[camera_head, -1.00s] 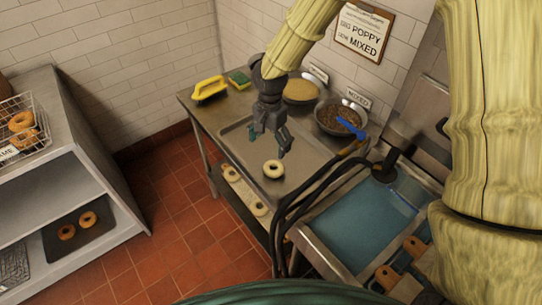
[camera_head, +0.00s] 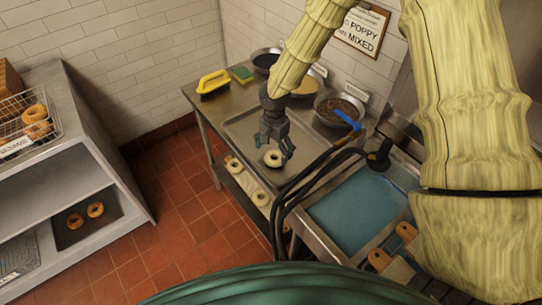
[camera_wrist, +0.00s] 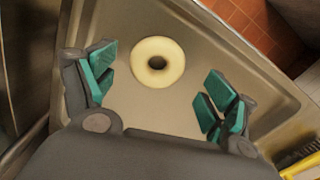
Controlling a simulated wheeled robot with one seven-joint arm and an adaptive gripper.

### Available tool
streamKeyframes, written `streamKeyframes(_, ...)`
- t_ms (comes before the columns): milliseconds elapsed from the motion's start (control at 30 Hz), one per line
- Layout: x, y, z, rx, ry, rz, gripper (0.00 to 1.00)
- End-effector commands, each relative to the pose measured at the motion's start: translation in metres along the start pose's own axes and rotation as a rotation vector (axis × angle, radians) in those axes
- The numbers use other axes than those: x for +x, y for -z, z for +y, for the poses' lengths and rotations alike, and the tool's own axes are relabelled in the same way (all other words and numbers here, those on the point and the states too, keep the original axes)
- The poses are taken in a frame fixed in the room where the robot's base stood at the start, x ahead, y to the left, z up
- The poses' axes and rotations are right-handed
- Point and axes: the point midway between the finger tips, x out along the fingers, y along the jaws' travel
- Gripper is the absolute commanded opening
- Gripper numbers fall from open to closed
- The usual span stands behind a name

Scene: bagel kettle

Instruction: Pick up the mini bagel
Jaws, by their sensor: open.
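The mini bagel (camera_head: 273,158), a pale ring with a dark hole, lies flat on the metal tray (camera_head: 240,130) on the counter. My gripper (camera_head: 272,148) is open just above it, with its fingers near the bagel in the head view. In the wrist view the bagel (camera_wrist: 157,61) lies ahead, between the lines of my teal-padded fingers (camera_wrist: 160,92) and a little beyond their tips. The fingers are wide apart and hold nothing. Whether they touch the bagel or tray is hard to tell.
Bowls of toppings (camera_head: 340,108) stand behind the tray, with a blue-handled scoop (camera_head: 348,119). The kettle of blue water (camera_head: 358,212) and dark hoses (camera_head: 300,180) are at right. A yellow-handled brush (camera_head: 213,82) and sponge (camera_head: 243,73) lie behind left. Baked bagels (camera_head: 37,120) sit on the left shelf.

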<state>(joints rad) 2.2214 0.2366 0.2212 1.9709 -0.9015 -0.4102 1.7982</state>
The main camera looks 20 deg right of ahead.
Motion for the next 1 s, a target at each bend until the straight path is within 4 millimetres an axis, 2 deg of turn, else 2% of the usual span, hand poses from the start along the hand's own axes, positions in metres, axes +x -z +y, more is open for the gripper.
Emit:
streamKeyframes(333, 0.029, 0.003, -0.004, 0.001, -0.004, -0.003, 0.86)
streamKeyframes(667, 0.033, 0.003, -0.005, -0.002, -0.003, -0.002, 0.86)
streamKeyframes(700, 0.033, 0.003, -0.005, -0.001, -0.004, -0.002, 0.84)
streamKeyframes(767, 0.033, 0.003, -0.005, -0.001, -0.004, -0.002, 0.73)
streamKeyframes(933, 0.033, 0.003, -0.005, -0.002, -0.004, -0.002, 0.42)
streamKeyframes(967, 0.033, 0.003, -0.005, -0.002, -0.004, -0.002, 0.37)
streamKeyframes(1000, 0.033, 0.003, -0.005, -0.002, -0.004, -0.002, 0.37)
